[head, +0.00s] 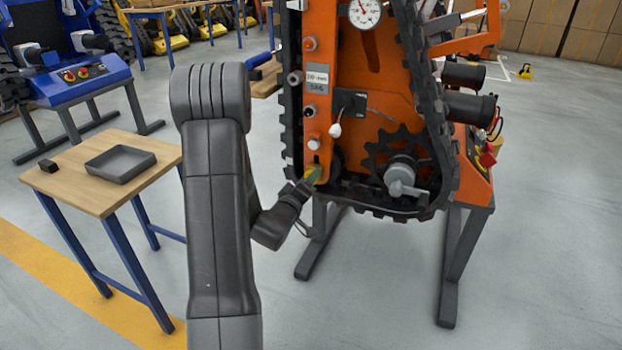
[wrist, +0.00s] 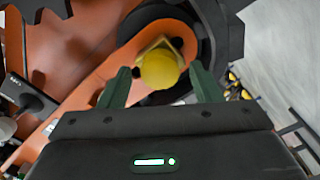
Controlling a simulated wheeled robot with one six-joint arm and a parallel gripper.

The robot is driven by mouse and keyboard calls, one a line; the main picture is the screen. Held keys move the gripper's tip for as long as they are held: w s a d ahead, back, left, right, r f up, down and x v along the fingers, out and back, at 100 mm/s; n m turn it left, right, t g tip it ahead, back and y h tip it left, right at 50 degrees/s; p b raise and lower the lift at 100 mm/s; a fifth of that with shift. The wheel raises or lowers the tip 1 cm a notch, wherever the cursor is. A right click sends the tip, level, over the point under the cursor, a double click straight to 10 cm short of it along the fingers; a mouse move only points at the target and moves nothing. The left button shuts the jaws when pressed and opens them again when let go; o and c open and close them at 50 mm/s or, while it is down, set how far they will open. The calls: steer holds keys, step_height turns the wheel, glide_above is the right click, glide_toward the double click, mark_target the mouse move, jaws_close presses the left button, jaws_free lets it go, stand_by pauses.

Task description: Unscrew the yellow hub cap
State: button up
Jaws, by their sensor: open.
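The yellow hub cap (wrist: 160,70) shows in the wrist view as a round yellow knob on a yellowish angular base, at the end of an orange arm. My gripper (wrist: 161,68) is open, with one green finger to the left of the cap and one to the right. A gap shows between the cap and each finger. How deep the fingers reach along the cap is hard to tell. In the head view my gripper (head: 312,176) is at the lower end of the orange upright plate (head: 318,130); the cap is mostly hidden there.
A black track (head: 437,130) loops around the orange carrier, with a dark sprocket (head: 392,150) to the right of my gripper. A wooden table (head: 90,195) on the left holds a grey tray (head: 120,164) and a small black block (head: 48,165). Open floor lies between.

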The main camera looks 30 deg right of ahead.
steer(key=m, duration=0.9)
steer(key=c, duration=0.8)
steer(key=shift+n+p, duration=1.55)
steer(key=shift+n, duration=3.35)
